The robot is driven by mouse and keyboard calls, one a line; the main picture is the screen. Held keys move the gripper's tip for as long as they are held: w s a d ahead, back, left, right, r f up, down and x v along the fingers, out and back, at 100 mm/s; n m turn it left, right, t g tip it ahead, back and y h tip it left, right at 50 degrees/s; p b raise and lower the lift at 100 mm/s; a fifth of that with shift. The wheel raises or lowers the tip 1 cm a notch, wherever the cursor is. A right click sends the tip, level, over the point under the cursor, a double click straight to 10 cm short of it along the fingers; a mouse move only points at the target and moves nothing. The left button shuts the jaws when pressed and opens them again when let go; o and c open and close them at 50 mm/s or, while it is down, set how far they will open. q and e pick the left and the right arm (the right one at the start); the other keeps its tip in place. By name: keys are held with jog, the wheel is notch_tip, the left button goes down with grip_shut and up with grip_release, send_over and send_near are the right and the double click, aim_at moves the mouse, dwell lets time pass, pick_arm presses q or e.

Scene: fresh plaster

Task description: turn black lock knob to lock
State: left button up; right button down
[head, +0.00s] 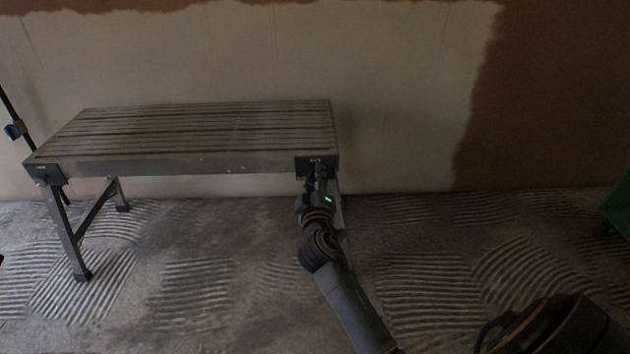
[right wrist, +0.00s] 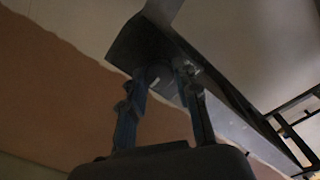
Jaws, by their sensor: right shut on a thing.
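A folding work platform (head: 200,163) with a slatted top stands against the wall. A dark plate (head: 303,166) sits at the right end of its front rail, and the black lock knob is there, mostly hidden behind my right gripper (head: 318,174). In the right wrist view, the two fingers of my right gripper (right wrist: 168,78) reach up to the dark plate (right wrist: 138,45) and are shut on the black lock knob, one finger on each side. The knob's exact turn angle is too dark to read. My left gripper is not in view.
A second dark end plate (head: 42,174) sits at the platform's left front corner, above a splayed leg (head: 70,235). A dark pole (head: 14,120) leans at the far left. A green object (head: 620,205) is at the right edge. The ridged floor right of the platform is clear.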

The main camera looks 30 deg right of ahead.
jog(key=shift+f, duration=0.1)
dwell(0.4)
jog(key=c, duration=1)
grip_release()
jog(key=v, duration=1.2)
